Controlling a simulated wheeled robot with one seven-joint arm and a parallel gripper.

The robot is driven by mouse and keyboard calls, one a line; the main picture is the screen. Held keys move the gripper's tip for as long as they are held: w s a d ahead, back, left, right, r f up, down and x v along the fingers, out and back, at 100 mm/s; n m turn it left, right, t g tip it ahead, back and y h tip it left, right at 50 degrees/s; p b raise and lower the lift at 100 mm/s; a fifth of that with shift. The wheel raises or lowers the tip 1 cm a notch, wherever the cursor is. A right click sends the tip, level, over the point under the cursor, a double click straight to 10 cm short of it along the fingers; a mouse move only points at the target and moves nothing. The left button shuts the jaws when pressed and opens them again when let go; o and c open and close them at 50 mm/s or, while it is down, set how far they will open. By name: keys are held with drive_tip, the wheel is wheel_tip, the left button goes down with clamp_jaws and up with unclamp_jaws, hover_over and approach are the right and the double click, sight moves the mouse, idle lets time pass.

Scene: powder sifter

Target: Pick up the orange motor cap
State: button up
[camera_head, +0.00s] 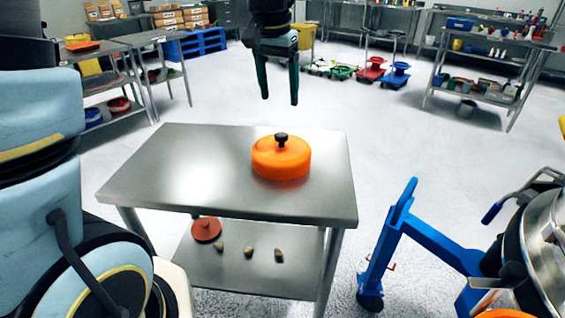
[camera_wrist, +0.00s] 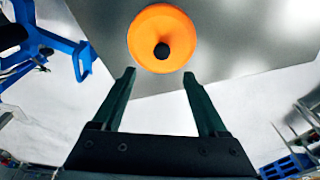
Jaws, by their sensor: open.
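The orange motor cap (camera_head: 282,160) is a round, low dome with a black knob on top. It sits on the right part of the steel table (camera_head: 180,165). In the wrist view the cap (camera_wrist: 178,38) shows from above at the top middle, beyond the fingertips, with its black knob near its centre. My gripper (camera_head: 280,100) points down above the cap, clearly apart from it. Its two dark green fingers are spread with nothing between them, as the wrist view (camera_wrist: 158,75) also shows.
The table's lower shelf (camera_head: 290,285) holds a red lid (camera_head: 206,229) and several small brown pieces. A blue wheeled frame (camera_head: 400,225) stands right of the table, by a steel machine (camera_head: 540,250). The tabletop left of the cap is clear.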

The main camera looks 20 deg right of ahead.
hover_over(281, 134)
drive_tip(key=s, duration=0.1)
wheel_tip(281, 134, down, 5)
drive_tip(key=shift+f+p, duration=0.1)
drive_tip(key=shift+p, duration=0.3)
drive_tip(key=shift+w+f+p, duration=0.2)
drive_tip(key=shift+f+p, duration=0.15)
drive_tip(key=shift+f, duration=1)
drive_tip(key=shift+w+f+p, duration=0.2)
drive_tip(key=shift+f+p, duration=0.15)
drive_tip(key=shift+f, duration=1)
clamp_jaws()
